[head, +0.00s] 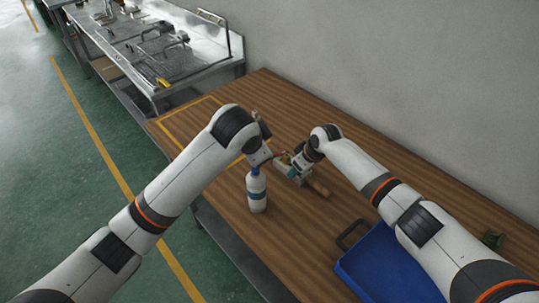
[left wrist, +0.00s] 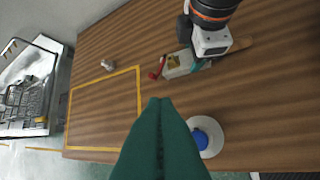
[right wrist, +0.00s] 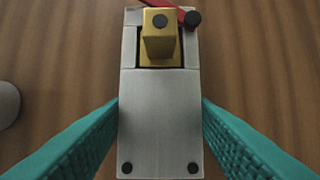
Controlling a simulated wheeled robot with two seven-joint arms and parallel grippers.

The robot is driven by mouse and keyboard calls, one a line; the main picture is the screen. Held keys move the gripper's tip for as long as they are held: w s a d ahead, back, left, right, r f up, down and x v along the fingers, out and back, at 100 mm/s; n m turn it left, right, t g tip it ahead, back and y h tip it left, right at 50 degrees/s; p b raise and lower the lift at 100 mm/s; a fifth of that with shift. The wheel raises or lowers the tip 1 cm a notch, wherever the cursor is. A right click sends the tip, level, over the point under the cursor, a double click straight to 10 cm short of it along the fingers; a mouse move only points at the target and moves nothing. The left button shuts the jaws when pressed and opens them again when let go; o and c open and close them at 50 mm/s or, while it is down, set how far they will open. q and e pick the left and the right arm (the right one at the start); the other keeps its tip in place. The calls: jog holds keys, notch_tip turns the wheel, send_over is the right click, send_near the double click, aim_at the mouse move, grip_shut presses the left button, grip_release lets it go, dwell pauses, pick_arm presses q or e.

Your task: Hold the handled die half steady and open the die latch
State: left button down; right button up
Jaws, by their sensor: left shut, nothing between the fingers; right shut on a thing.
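The die is a grey metal block (right wrist: 160,125) with a brass piece (right wrist: 158,45) set in one end and a red latch lever (right wrist: 186,16) with a dark knob. In the head view the die (head: 290,171) lies on the table, its wooden handle (head: 320,188) pointing to the lower right. My right gripper (right wrist: 160,105) is shut on the die block, one teal finger along each side. My left gripper (left wrist: 160,102) is shut and empty, above the table and apart from the die. The red latch (left wrist: 154,75) shows beyond its fingertips. My right wrist hides part of the die.
A white bottle with a blue cap (head: 257,192) stands close to the die at the table's front side. A blue bin (head: 390,270) sits at the right. A metal bench (head: 160,50) stands beyond.

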pick_arm(q)
send_over(267, 169)
jog(key=s, duration=0.1)
jog(key=f, duration=1.5)
jog(key=shift+s+d+f, duration=0.1)
jog(key=shift+d+f, duration=0.1)
jog(key=shift+d, duration=0.15)
jog(key=shift+a+m+h, duration=0.1)
jog(key=shift+m+h, duration=0.3)
jog(key=shift+m, duration=0.2)
jog(key=shift+w+a+m+g+h, duration=0.15)
jog(key=shift+w+m+g+h, duration=0.3)
jog(key=shift+m, duration=0.35)
jog(key=shift+w+a+m+h, duration=0.15)
jog(key=shift+w+m+h, duration=0.15)
jog(key=shift+m, duration=0.2)
jog(key=shift+w+a, duration=0.25)
jog(key=shift+w, duration=1.05)
